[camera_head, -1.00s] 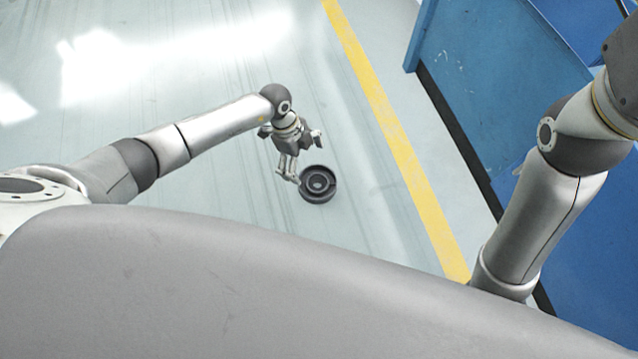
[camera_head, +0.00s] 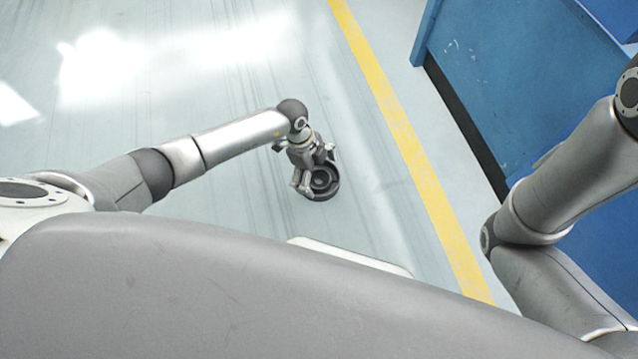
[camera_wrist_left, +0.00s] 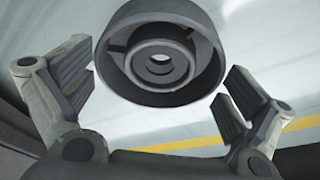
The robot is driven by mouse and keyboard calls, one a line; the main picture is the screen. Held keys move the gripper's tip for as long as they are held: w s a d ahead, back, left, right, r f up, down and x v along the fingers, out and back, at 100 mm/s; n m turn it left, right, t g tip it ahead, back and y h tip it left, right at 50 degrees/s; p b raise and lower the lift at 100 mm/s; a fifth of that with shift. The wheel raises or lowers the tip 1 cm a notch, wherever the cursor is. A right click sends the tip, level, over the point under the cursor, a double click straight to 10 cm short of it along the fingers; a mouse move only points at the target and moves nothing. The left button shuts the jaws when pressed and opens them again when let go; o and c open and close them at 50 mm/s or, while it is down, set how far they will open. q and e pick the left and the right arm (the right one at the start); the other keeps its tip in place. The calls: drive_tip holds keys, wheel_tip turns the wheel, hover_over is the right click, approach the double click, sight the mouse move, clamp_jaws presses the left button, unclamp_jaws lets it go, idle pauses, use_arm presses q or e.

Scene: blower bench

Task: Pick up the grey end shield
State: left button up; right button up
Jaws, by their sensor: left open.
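The grey end shield (camera_head: 325,192) is a dark round ring with a raised hub. In the head view it lies on the floor, partly hidden behind my left gripper (camera_head: 314,172). In the left wrist view the end shield (camera_wrist_left: 160,55) shows its hub and central hole at the top middle. My left gripper (camera_wrist_left: 165,95) is open, with one finger to each side of the shield. No contact between fingers and shield shows. My right gripper is outside the view; only part of the right arm shows.
A yellow line (camera_head: 405,135) runs along the pale floor (camera_head: 220,90) right of the shield. A blue bench or cabinet (camera_head: 500,75) stands further right. The floor left of and beyond the shield is clear.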

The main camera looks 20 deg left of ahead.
use_arm(q)
drive_tip(key=shift+b+x, duration=0.3)
drive_tip(key=shift+x, duration=0.45)
drive_tip(key=c, duration=0.9)
